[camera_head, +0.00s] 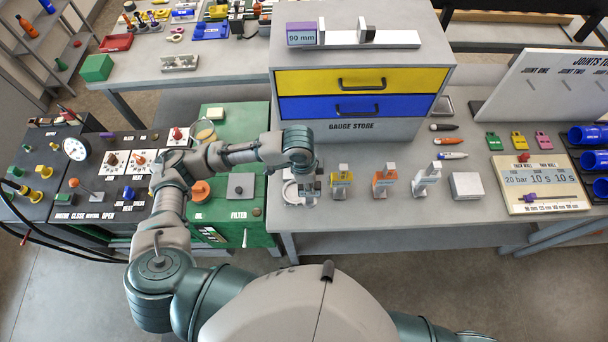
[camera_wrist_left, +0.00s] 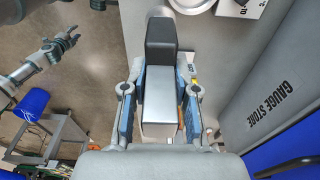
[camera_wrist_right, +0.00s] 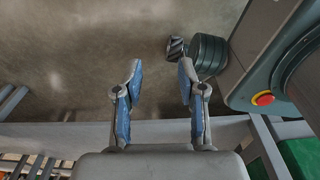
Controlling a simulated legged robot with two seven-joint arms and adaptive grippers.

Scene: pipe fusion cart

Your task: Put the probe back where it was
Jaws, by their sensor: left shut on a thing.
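My left gripper (camera_head: 308,184) is over the left part of the grey bench, in front of the gauge store. In the left wrist view its two blue fingers (camera_wrist_left: 160,75) are shut on a silver block with a dark cap (camera_wrist_left: 161,88). I take this block to be the probe, but cannot be sure. A row of similar upright pieces stands to its right: yellow (camera_head: 342,180), orange (camera_head: 384,181) and white (camera_head: 426,178). My right gripper (camera_wrist_right: 160,66) is open and empty above the floor, outside the head view.
The gauge store (camera_head: 350,128), with yellow and blue drawers, stands behind the row. A green unit (camera_head: 231,125) adjoins the bench on the left. Bare bench lies between the white block and the board.

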